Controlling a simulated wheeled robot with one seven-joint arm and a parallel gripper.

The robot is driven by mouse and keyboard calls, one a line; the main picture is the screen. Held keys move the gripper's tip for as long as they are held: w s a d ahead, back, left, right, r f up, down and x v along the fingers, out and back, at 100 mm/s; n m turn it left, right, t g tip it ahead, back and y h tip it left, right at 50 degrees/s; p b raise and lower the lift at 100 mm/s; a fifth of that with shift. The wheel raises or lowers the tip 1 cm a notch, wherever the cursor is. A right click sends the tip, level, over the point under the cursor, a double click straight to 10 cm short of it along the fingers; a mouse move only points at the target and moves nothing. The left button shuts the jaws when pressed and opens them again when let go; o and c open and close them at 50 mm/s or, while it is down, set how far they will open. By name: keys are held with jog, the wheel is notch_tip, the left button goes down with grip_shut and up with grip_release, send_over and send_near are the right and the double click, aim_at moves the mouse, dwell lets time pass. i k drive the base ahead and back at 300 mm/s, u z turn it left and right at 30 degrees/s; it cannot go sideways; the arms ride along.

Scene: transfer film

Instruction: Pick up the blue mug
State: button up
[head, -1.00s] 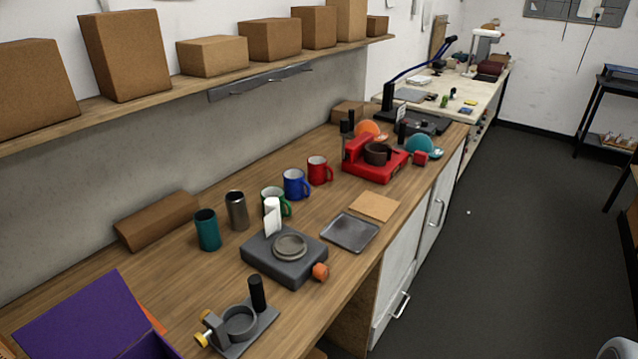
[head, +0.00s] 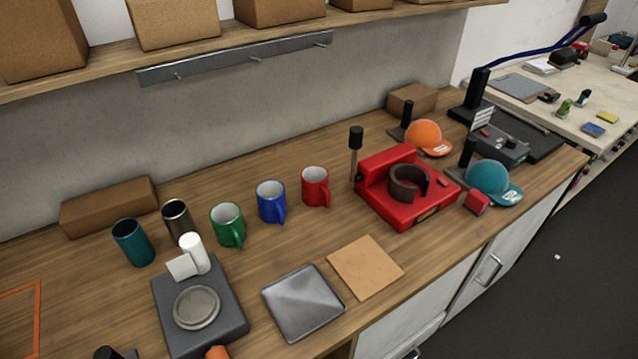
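The blue mug (head: 270,202) stands upright on the wooden bench (head: 130,305), with a pale inside and its handle toward the front right. It is between the green mug (head: 228,226) on its left and the red mug (head: 315,187) on its right, in a slanting row. The three mugs stand apart. My gripper is not in view, so I cannot see whether it is open or shut.
A teal tumbler (head: 133,243) and a dark metal tumbler (head: 177,219) stand left of the mugs. A red mug press (head: 408,188) stands to the right. A grey tray (head: 303,302), a tan square (head: 365,267) and a dark grey machine (head: 200,318) lie in front. A shelf (head: 210,45) with boxes runs above.

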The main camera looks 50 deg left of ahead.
aim_at(270, 193)
jog(key=i, duration=0.45)
jog(key=u, duration=3.9)
jog(key=i, duration=0.5)
jog(key=z, duration=0.05)
